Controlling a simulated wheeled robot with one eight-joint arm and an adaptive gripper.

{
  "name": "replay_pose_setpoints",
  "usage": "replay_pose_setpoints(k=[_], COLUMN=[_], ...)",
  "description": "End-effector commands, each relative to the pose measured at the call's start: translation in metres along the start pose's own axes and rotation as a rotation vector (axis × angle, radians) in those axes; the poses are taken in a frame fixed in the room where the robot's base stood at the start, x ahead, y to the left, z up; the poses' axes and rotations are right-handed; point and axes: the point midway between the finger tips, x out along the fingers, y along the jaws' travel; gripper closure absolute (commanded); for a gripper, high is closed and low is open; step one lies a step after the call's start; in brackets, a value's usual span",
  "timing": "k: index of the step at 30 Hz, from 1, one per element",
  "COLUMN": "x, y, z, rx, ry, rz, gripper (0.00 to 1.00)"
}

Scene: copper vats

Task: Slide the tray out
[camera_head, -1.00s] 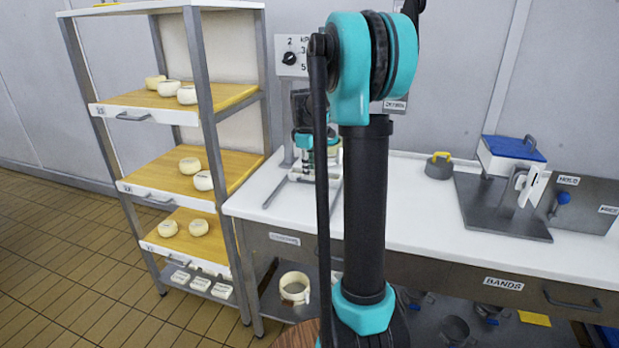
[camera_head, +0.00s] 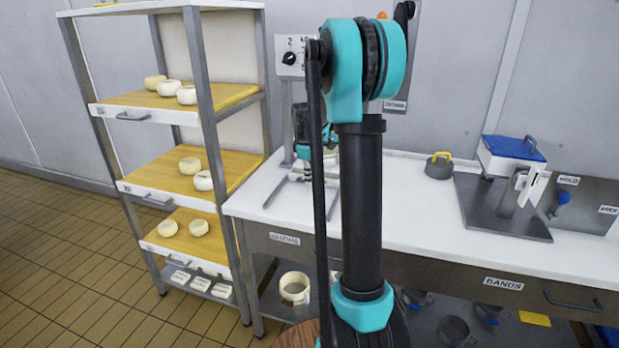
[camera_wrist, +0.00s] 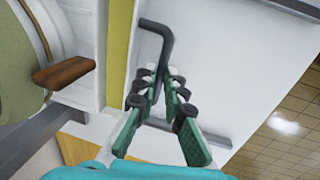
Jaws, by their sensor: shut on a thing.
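In the wrist view, my gripper (camera_wrist: 158,88) is closed around a dark bent bar handle (camera_wrist: 156,40). The handle is on a pale flat panel (camera_wrist: 215,65) with a yellow strip (camera_wrist: 119,45) along its left side. I take this as the tray's front, but the view is too close to tell which tray it is. In the head view, my arm covers the middle, and the fingers' hold on the handle cannot be made out. Three trays with white fronts show on the rack: upper (camera_head: 150,116), middle (camera_head: 150,194) and lower (camera_head: 185,257).
Small pale cheeses (camera_head: 190,165) sit on the rack trays. The white bench (camera_head: 410,210) right of the rack carries a dark weight (camera_head: 439,168) and a blue-lidded box (camera_head: 512,150). In the wrist view, a brown handle (camera_wrist: 64,73) is close left; tiled floor (camera_wrist: 285,120) lies right.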

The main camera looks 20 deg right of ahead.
Motion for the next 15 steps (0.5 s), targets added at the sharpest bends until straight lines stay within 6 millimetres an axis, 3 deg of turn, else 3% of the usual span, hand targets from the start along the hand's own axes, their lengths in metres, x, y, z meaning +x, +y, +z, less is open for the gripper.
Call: replay_pose_setpoints(k=[15], x=[-0.002], y=[-0.0086], z=[-0.0004], rx=[-0.001], ry=[0.0], rz=[0.0], gripper=[1.0])
